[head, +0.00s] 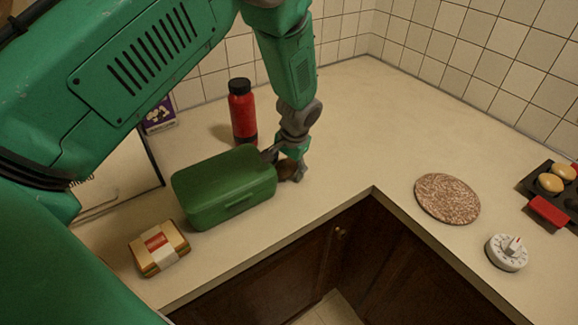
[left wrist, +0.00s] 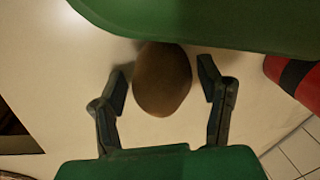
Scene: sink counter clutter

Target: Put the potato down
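The brown potato (head: 287,169) is on the counter, right beside the right end of the green lunch box (head: 222,187). In the left wrist view the potato (left wrist: 162,80) is between the two fingers of my left gripper (left wrist: 163,86), with a gap on each side. The left gripper (head: 290,163) is open around the potato and points down at the counter. The lunch box (left wrist: 210,22) runs across the top of the wrist view, close to the potato. My right gripper is not in view.
A red bottle (head: 243,112) stands behind the lunch box. A wrapped sandwich (head: 159,248) lies at the front left. A round cork mat (head: 447,198), a white timer (head: 507,252) and a dark tray with eggs (head: 537,190) are at right. The back corner counter is clear.

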